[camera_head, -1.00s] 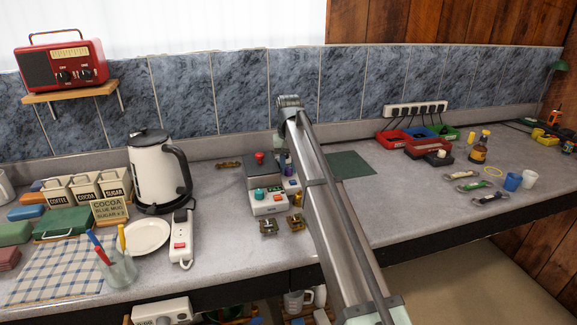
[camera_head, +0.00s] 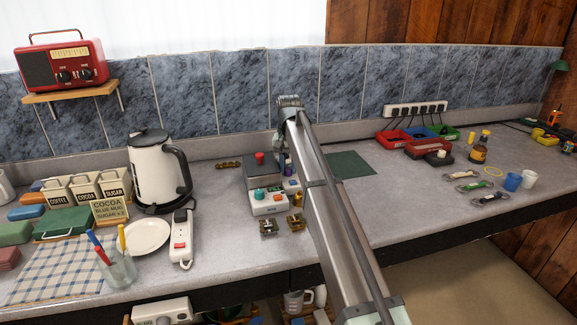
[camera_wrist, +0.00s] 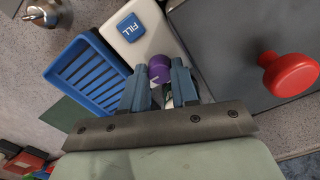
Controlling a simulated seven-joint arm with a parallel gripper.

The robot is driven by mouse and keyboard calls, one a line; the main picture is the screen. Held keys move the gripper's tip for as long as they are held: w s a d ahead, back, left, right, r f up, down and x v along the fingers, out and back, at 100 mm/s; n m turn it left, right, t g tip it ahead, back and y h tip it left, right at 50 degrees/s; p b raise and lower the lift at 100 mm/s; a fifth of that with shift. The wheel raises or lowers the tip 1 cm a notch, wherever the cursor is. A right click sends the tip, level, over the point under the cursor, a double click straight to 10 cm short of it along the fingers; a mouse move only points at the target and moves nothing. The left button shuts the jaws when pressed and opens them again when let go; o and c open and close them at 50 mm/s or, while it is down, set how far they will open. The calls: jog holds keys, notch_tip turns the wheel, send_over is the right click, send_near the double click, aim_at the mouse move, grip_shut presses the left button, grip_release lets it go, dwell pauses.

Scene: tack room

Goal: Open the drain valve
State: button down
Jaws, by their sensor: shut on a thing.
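Something pale and green shows between the fingers, too small to make out.
A big red mushroom knob (camera_wrist: 290,75) stands on the dark grey box at right in the wrist view. A blue slotted tray (camera_wrist: 88,75) lies at left.

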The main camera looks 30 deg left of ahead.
jog(key=c, duration=0.8)
grip_release()
jog(key=shift+c, duration=0.2)
jog(key=shift+s+a, duration=0.1)
